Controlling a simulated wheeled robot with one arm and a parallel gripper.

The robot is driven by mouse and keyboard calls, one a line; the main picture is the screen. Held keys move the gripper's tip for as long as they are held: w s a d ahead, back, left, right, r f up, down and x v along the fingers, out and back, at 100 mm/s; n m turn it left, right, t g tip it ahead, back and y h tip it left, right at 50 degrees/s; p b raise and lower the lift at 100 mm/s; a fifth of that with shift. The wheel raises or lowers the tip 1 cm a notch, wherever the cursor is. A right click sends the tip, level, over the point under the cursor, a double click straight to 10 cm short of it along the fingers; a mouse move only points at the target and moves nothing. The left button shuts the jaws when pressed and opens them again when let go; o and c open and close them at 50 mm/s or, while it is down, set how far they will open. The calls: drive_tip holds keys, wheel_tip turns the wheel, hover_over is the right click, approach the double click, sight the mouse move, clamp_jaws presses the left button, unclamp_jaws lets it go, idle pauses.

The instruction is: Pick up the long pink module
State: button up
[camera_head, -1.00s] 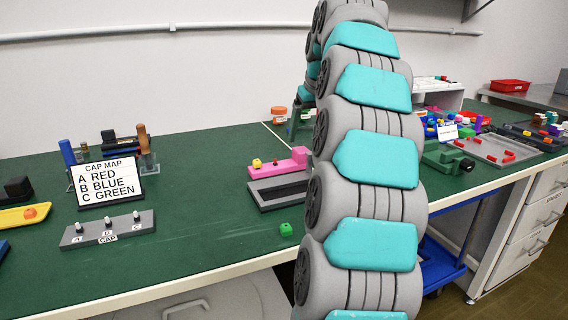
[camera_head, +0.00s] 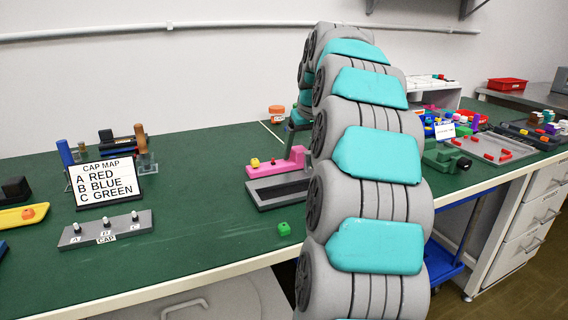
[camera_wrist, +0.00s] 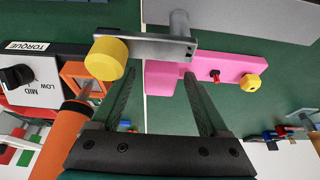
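The long pink module (camera_head: 276,163) lies on the green bench just behind a grey tray (camera_head: 285,189). A yellow knob and a small red button stand on it, and a raised pink block is at its right end. In the wrist view the pink module (camera_wrist: 225,66) reaches from between my fingers to the right. My gripper (camera_wrist: 160,78) is open, with its two fingers apart and nothing seen held between them. The raised end shows between and beyond the fingertips; I cannot tell whether they touch it. In the head view my arm hides part of that end.
In the wrist view, a grey bracket (camera_wrist: 150,44) with a yellow cap (camera_wrist: 107,58) and an orange frame (camera_wrist: 84,78) lie close to the fingers. Bare green bench lies left of the tray.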

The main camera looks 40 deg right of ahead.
clamp_jaws()
idle(0.4)
drive_tip(key=shift+r, duration=0.15)
